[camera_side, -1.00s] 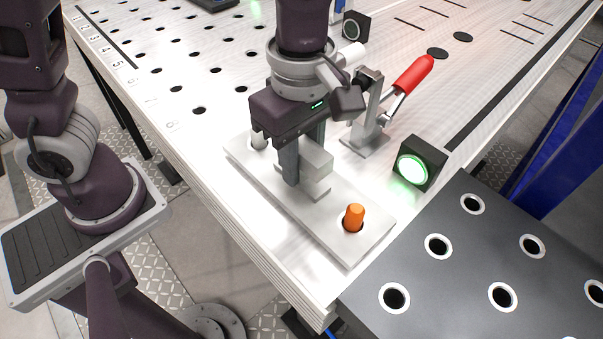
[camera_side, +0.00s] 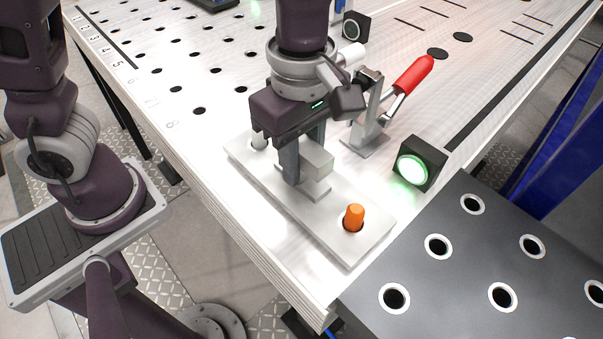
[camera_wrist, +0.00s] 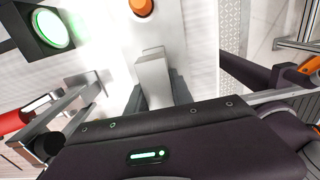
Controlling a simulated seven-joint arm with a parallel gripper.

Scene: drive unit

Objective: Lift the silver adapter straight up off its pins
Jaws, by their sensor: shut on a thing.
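The silver adapter (camera_side: 317,160) is a pale metal block on the light grey base plate (camera_side: 352,246). It also shows in the wrist view (camera_wrist: 153,78). My gripper (camera_side: 302,168) points down from above, shut on the adapter, with one dark finger on each side of it. In the side view the near finger and gripper body hide part of the block. The adapter looks low over the plate; I cannot tell whether its underside touches. Its pins are hidden.
An orange peg (camera_side: 354,216) stands at the plate's near end, and a pale post (camera_side: 258,141) at its far end. A red-handled toggle clamp (camera_side: 408,78) and a green-lit lamp box (camera_side: 416,166) stand close on the right. A dark panel with holes (camera_side: 465,270) lies at lower right.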

